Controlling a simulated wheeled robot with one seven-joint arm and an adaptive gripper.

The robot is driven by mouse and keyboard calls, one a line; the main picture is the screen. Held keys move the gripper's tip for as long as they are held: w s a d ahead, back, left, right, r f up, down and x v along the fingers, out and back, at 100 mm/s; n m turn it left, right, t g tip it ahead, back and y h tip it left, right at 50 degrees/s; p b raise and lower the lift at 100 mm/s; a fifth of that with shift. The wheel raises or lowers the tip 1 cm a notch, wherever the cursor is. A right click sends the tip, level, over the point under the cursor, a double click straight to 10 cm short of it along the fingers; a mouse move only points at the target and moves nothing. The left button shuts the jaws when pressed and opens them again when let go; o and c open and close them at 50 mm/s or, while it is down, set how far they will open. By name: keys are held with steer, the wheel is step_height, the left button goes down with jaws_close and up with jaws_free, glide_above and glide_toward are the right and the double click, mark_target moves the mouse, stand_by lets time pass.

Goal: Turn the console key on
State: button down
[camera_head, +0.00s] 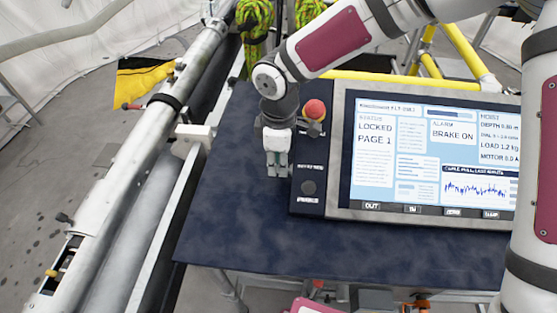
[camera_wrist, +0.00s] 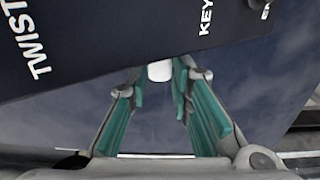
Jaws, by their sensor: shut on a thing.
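The console (camera_head: 309,206) lies on a dark table, with a lit screen (camera_head: 400,150) reading LOCKED, PAGE 1 and BRAKE ON. My gripper (camera_head: 277,173) points down at the left edge of the console's dark control strip. In the wrist view its green-lined fingers (camera_wrist: 160,72) close on a small white piece (camera_wrist: 159,71), which looks like the console key. The panel's printed words KEY and TWIST (camera_wrist: 30,48) show beside it. Whether the key sits in its lock is hidden, and its turn angle cannot be told.
A red mushroom button (camera_head: 315,109) stands on the strip just right of my gripper, and a dark round knob (camera_head: 308,187) sits lower. A long metal tube (camera_head: 150,130) runs along the left. The dark table top (camera_head: 240,238) is clear in front.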

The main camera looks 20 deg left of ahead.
mark_target(278, 169)
steer(key=c, duration=1.4)
jaws_free()
steer(key=shift+c, duration=0.2)
step_height(278, 169, up, 12)
steer(key=shift+s, duration=0.1)
steer(key=s+d+r+m+t+h, duration=0.1)
steer(key=d+r+m, duration=0.4)
steer(key=d, duration=0.6)
steer(key=s+d+r+m+t+h, duration=0.15)
steer(key=d+r+m, duration=0.35)
steer(key=d, duration=0.5)
steer(key=s+d+r+m+t+y, duration=0.2)
steer(key=s+d+r+m+t, duration=0.1)
steer(key=s+d+m, duration=0.7)
steer(key=d+r, duration=0.1)
steer(key=d, duration=0.2)
steer(key=shift+s+m, duration=0.4)
